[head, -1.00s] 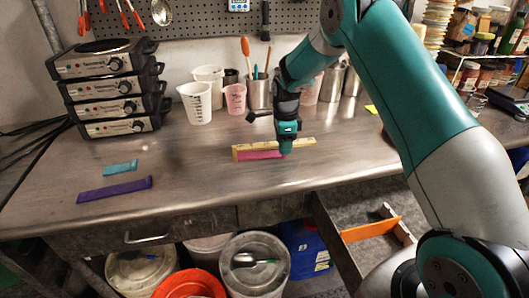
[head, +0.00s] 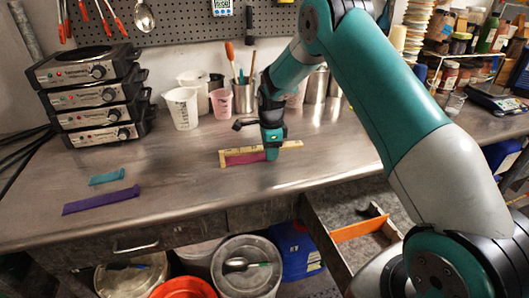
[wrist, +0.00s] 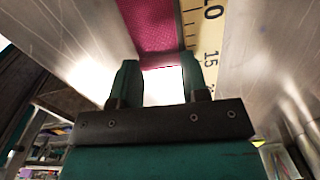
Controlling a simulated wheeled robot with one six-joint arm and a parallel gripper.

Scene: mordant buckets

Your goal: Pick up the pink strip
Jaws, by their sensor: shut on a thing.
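The pink strip (head: 244,159) lies along the front of a yellow ruler (head: 290,145) on the metal bench. In the wrist view the pink strip (wrist: 153,28) runs away from between my fingers, with the ruler (wrist: 203,40) close along its right side. My gripper (head: 271,156) is at the right end of the strip, pointing down. In the wrist view my gripper (wrist: 158,65) has one finger on each side of the strip's near end and is shut on it. I cannot tell whether the strip is clear of the bench.
A teal strip (head: 107,177) and a purple strip (head: 100,200) lie at the bench's left. Cups and beakers (head: 182,108) stand behind the ruler. An open drawer (head: 322,238) with an orange strip (head: 359,229) is below the front edge. The bench between is clear.

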